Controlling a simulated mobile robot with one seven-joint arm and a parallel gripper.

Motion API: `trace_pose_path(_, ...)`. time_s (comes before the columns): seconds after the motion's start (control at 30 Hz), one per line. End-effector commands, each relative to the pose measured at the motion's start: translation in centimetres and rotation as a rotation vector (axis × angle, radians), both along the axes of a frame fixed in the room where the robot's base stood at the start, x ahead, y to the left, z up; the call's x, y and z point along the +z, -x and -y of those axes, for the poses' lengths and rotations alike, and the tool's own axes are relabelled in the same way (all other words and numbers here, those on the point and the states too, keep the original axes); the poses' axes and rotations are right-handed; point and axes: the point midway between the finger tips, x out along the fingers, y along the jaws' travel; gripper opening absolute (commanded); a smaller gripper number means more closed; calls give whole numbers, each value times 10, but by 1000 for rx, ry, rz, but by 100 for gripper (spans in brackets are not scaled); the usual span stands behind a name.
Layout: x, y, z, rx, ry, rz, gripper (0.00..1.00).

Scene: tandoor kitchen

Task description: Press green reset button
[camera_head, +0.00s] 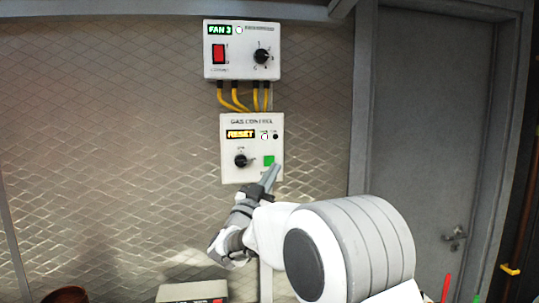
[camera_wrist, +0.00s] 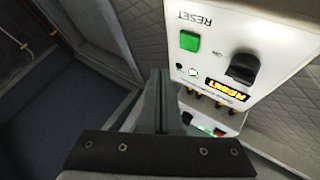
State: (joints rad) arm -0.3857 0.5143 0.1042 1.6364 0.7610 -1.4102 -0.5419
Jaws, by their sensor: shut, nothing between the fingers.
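The green reset button (camera_head: 269,160) is a small square at the lower right of the white gas control box (camera_head: 234,176) on the wall. It also shows in the wrist view (camera_wrist: 190,41), where the box appears upside down with the word RESET beside the button. My gripper (camera_head: 275,168) is shut and empty, its fingertips just below and right of the button in the head view. In the wrist view my shut fingers (camera_wrist: 160,75) point up the picture, left of and below the button. I cannot tell whether the tips touch the box; in the wrist view they look apart from the button.
The gas control box also has a black knob (camera_head: 240,161) and a lit RESET display (camera_head: 240,134). Above hangs a fan box (camera_head: 242,70) with a red switch (camera_head: 218,54), joined by yellow cables (camera_head: 236,97). A grey door (camera_head: 430,130) stands right. A light box (camera_head: 192,291) sits below.

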Motion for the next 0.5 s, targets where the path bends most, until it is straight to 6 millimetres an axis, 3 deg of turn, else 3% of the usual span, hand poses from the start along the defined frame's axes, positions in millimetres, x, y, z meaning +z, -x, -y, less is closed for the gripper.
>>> trace_pose_path(0.2,0,-27,-5,-1,-1,1,0)
trace_pose_path(0.5,-1,-40,-8,0,-1,0,0)
